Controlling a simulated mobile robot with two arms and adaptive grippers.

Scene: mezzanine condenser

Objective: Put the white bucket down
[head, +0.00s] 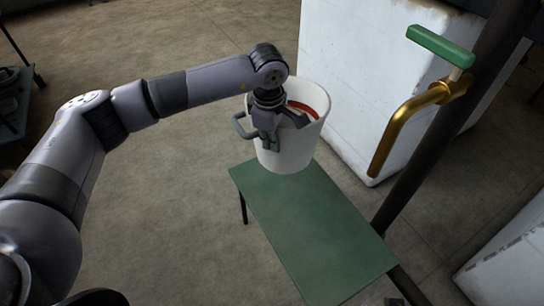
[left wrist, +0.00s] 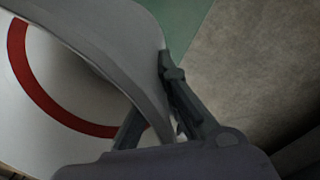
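The white bucket (head: 300,146) is upright over the far end of the green table (head: 325,235). It has a red band inside and a grey handle on its left side. I cannot tell whether its base touches the tabletop. My left gripper (head: 281,130) is at the bucket's near-left rim, one finger inside and one outside, closed on the wall. In the left wrist view, the bucket's inside with the red band (left wrist: 32,85) fills the left, and the fingers (left wrist: 160,118) straddle its wall. My right gripper is not in view.
A brass tap (head: 405,120) with a green lever (head: 440,46) stands right of the bucket on a dark pipe (head: 420,165). A white block (head: 365,75) stands behind. The near part of the tabletop is clear. Another table is at the far left edge.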

